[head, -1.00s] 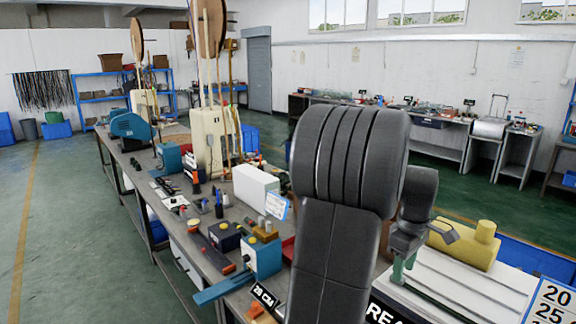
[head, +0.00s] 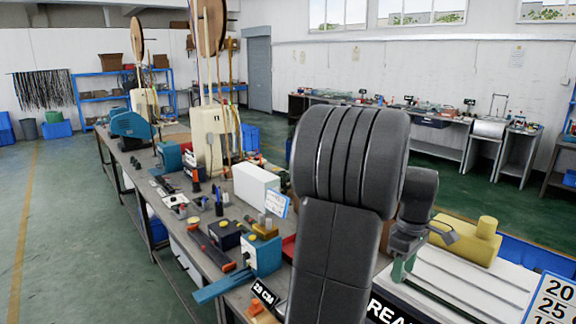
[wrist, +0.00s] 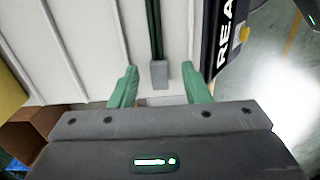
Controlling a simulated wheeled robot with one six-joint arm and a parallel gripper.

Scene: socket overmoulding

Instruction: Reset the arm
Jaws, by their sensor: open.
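My gripper (wrist: 160,88) is open, its two green fingers spread wide apart in the wrist view. In the head view my gripper (head: 402,270) is partly hidden by my dark arm and points down over the white ribbed surface (wrist: 90,45). A small grey block (wrist: 159,75) at the end of a dark green cord (wrist: 153,25) shows between the fingers, with a gap on both sides. The cord also shows in the head view (head: 440,297) on the white surface.
A yellow part (head: 467,240) stands behind my gripper. A dark label strip (wrist: 228,35) borders the white surface. A long workbench (head: 168,228) with tools and machines runs to the left. A numbered sign (head: 551,302) stands at the right. The green floor at the left is open.

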